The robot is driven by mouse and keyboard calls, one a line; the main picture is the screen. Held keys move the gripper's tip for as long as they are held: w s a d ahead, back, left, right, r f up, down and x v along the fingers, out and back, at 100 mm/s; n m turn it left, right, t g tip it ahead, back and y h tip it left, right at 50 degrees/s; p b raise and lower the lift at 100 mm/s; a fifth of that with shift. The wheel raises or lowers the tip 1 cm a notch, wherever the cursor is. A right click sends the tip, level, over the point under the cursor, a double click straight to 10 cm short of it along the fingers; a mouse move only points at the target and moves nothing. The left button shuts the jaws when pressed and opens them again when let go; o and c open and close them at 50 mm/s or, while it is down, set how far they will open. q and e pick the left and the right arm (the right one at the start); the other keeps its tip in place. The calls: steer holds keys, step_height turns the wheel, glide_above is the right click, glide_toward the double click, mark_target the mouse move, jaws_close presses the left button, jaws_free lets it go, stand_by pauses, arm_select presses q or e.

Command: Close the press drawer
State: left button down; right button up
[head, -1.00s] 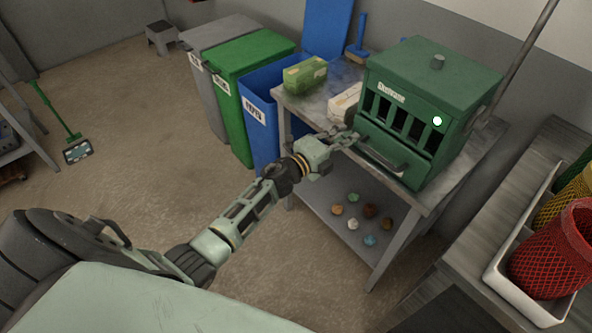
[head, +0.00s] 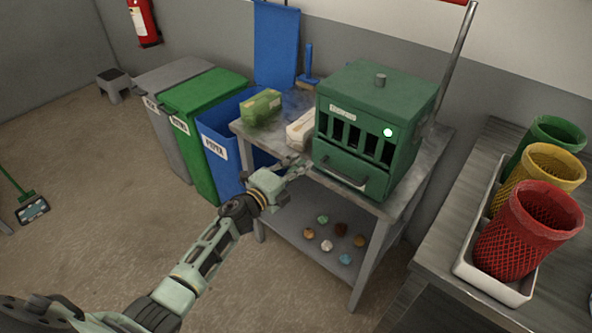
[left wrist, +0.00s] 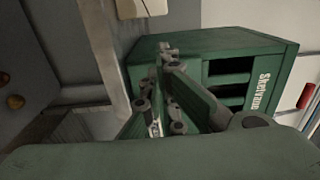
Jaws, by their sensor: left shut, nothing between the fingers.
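The green press (head: 372,92) stands on the grey metal table, with dark vertical slots in its front. Its drawer (head: 338,163) is the low front panel with a bar handle (head: 343,179); I cannot tell if it is fully flush. The press also shows sideways in the left wrist view (left wrist: 262,50). My left gripper (head: 303,166) is shut and empty, just left of the drawer front; I cannot tell if it touches. Its fingers (left wrist: 167,85) cover part of the press in the left wrist view. My right gripper is not in view.
A green-yellow box (head: 262,105) and a white box (head: 301,130) lie left of the press. Several small lumps lie on the lower shelf (head: 290,222). Grey, green and blue bins (head: 225,135) stand left. A white tray (head: 492,286) with mesh baskets is at right.

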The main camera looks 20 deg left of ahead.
arm_select(q)
steer(key=v, duration=1)
steer(key=s+a+f+n+g+y, duration=0.15)
steer(key=s+f+n, duration=0.35)
steer(key=f, duration=0.6)
steer(key=s+a+f+n+g+y, duration=0.1)
steer(key=s+f+n+g+y, duration=0.15)
steer(key=s+f, duration=0.7)
steer(key=s+a+f+n+g+y, duration=0.1)
steer(key=s+f+n+g+y, duration=0.25)
steer(key=f, duration=1.05)
steer(key=s+d+f+n+g, duration=0.2)
steer(key=s+f, duration=0.3)
steer(key=s, duration=0.6)
steer(key=s+d+f+n+g+h, duration=0.1)
steer(key=s+f+n+g, duration=0.2)
steer(key=s, duration=0.8)
steer(key=s+d+f+n+g, duration=0.2)
steer(key=s+f, duration=0.5)
steer(key=s, duration=0.4)
steer(key=shift+s+d+f+n+g+b, duration=0.3)
steer(key=shift+s+d+f+n+g, duration=0.1)
steer(key=shift+n+g, duration=0.4)
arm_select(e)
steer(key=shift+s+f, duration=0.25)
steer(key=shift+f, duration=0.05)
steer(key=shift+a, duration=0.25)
